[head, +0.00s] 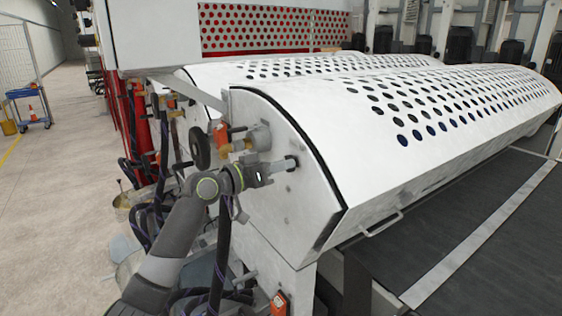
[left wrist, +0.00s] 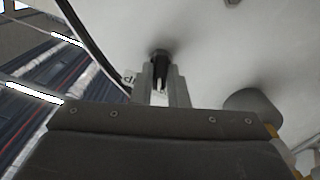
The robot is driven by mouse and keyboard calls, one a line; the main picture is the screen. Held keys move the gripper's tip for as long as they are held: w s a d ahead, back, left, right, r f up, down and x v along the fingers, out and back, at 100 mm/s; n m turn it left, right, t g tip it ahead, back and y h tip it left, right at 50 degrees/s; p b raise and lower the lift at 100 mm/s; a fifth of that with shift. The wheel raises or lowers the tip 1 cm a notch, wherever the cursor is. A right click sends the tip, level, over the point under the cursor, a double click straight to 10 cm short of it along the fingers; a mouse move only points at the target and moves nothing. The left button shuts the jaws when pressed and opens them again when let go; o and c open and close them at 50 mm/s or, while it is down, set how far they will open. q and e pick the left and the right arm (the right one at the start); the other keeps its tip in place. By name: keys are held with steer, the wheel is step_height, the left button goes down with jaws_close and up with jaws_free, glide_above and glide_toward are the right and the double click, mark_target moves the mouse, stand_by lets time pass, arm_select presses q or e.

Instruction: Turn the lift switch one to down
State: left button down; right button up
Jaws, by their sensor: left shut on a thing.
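The lift switch (head: 291,161) is a small black knob on the white side panel of the roller coater, near the panel's curved front edge. My left gripper (head: 282,166) reaches it from the left, with its fingertips at the panel. In the left wrist view my left gripper (left wrist: 162,84) is shut on the black switch (left wrist: 160,56), one finger on each side of it. Part of a printed label shows beside the fingers. The fingers hide much of the switch, so its setting is hard to tell. My right gripper is in neither view.
The white side panel (head: 268,122) stands under a perforated white cover (head: 430,110). A grey round fitting (head: 258,137) sticks out above my left gripper; a handwheel (head: 199,147) is to its left. A dark conveyor bed (head: 450,235) lies right. Open floor (head: 60,200) lies left.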

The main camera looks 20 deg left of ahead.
arm_select(q)
steer(key=shift+n+p, duration=0.35)
steer(key=shift+n, duration=0.45)
steer(key=c, duration=1.4)
jaws_free()
steer(key=shift+c, duration=0.2)
steer(key=shift+a, duration=0.1)
steer(key=b+v, duration=0.7)
steer(key=v, duration=1)
